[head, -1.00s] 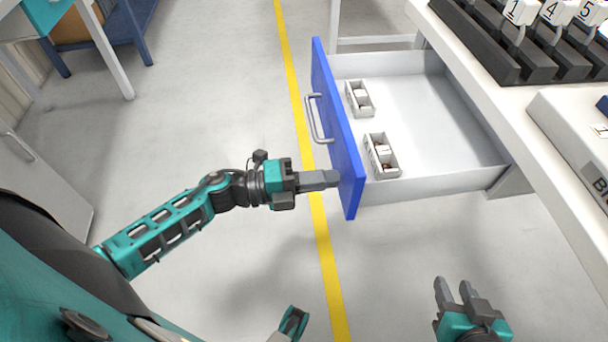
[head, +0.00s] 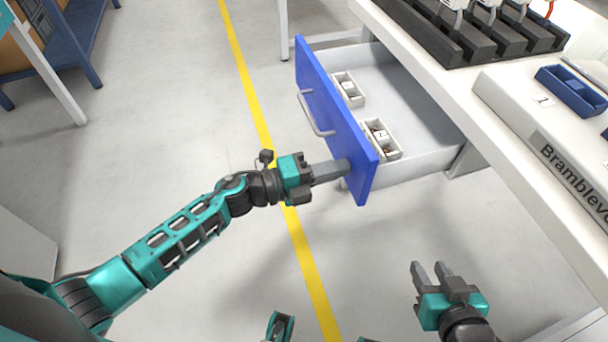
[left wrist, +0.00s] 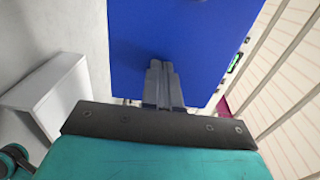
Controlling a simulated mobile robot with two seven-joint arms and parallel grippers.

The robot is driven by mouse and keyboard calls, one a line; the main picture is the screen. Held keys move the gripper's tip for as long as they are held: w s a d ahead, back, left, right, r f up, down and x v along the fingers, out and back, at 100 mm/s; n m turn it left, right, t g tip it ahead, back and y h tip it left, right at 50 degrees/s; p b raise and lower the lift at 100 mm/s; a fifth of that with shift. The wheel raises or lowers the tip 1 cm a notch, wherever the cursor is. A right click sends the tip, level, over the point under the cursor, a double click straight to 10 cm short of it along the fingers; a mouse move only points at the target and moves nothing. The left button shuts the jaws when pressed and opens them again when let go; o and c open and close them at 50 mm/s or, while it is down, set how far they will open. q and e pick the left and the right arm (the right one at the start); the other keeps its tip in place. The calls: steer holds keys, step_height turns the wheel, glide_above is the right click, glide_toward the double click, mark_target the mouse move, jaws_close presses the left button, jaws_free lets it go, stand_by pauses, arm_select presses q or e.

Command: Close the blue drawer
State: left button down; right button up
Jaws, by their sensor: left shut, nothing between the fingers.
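The blue drawer (head: 325,110) stands partly open, sticking out from under the white workbench. Its blue front has a grey bar handle (head: 316,114). Two small grey boxes, one nearer (head: 381,138) and one farther (head: 348,89), sit inside behind the front. My left gripper (head: 346,167) is shut and empty, its fingertips at the lower near part of the blue front, beside the handle. In the left wrist view the shut fingers (left wrist: 160,68) point at the blue front (left wrist: 205,50); contact looks likely but is not certain. My right gripper (head: 432,268) is open and empty, below the bench edge.
The white workbench (head: 440,85) carries black racks (head: 432,32), a blue tray (head: 572,90) and a lettered panel (head: 575,170). A blue-framed rack (head: 82,45) stands at the far left. The floor around the yellow line (head: 262,130) is clear.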

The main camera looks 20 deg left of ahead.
arm_select(q)
steer(key=b+x, duration=0.5)
steer(key=x, duration=1.4)
steer(key=shift+w+d+f, duration=0.1)
steer(key=shift+w+d, duration=0.05)
steer(key=shift+w, duration=0.05)
steer(key=shift+d+r, duration=0.1)
steer(key=shift+r, duration=0.2)
steer(key=shift+w+r, duration=0.1)
